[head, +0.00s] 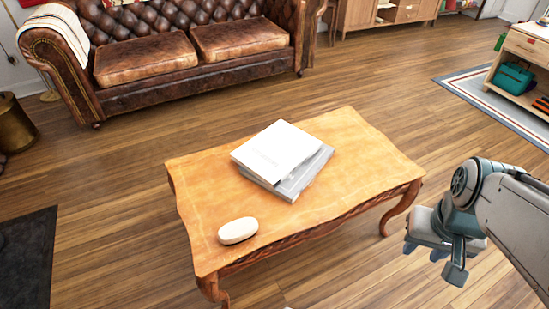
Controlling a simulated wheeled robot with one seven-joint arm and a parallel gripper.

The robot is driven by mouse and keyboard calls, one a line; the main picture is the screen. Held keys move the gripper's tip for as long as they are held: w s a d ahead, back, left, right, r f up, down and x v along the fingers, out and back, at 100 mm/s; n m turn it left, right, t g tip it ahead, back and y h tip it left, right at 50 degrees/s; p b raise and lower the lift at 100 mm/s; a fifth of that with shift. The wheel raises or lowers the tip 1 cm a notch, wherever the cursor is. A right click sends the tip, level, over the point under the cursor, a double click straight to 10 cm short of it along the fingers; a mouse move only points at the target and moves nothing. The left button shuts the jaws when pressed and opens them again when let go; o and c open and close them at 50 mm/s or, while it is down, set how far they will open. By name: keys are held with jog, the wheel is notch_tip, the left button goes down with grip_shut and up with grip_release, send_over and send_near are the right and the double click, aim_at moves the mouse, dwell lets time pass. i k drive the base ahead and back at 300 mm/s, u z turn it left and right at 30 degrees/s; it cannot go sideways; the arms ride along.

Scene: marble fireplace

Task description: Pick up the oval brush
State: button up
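The oval brush (238,231) looks like a pale cream oval with a brownish lower edge. It lies near the front left corner of the wooden coffee table (340,145). My gripper (432,262) is at the lower right of the head view, right of the table and well apart from the brush. It points downward and to the left. Its fingers are seen from an angle that does not show the gap between them clearly. Nothing can be seen held in it.
A white book on a grey one (291,185) forms a stack in the middle of the table. A brown leather sofa (235,40) stands behind. A dark mat (27,260) lies at left. Open wooden floor surrounds the table. A shelf with a teal bag (512,80) stands at upper right.

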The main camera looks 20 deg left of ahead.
aim_at(236, 232)
jog(key=z, duration=0.05)
jog(key=i, duration=0.95)
jog(key=u, duration=2.8)
